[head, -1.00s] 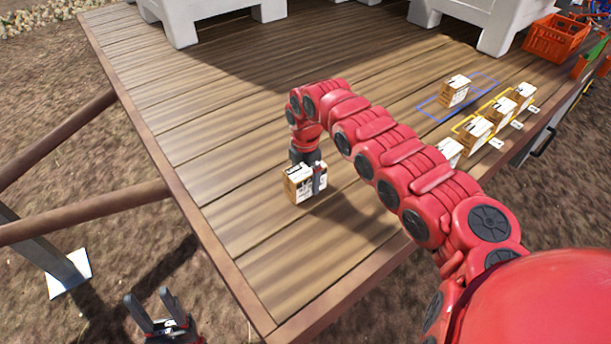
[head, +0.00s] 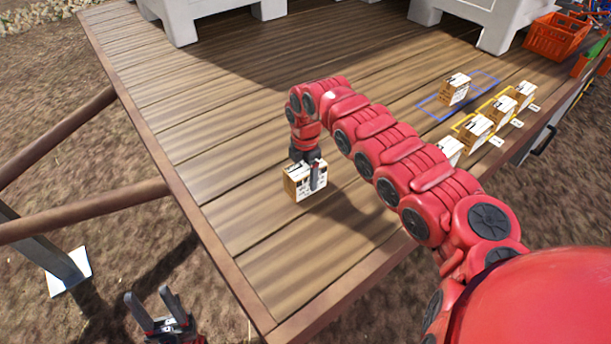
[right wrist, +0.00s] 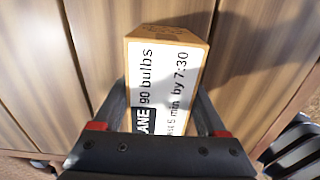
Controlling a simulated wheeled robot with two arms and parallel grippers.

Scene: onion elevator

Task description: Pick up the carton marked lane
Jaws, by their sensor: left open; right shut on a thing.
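A small brown carton (head: 296,187) with a white label is at the near left part of the wooden deck. My right gripper (head: 315,176) comes down from above and is shut on it. In the right wrist view the carton (right wrist: 165,75) sits between the two fingers (right wrist: 163,112). Its label reads "ANE", "90 bulbs" and "min by 7:30"; the rest is covered by the gripper. I cannot tell whether the carton touches the deck. My left gripper (head: 160,312) is open and empty, low beyond the deck's near edge.
Several similar cartons (head: 475,130) stand in a yellow-marked row at the right edge, with small white tags. One carton (head: 454,90) stands in a blue outline (head: 428,108). White bins (head: 490,25) and an orange crate (head: 553,38) are at the back. The deck's middle (head: 230,110) is clear.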

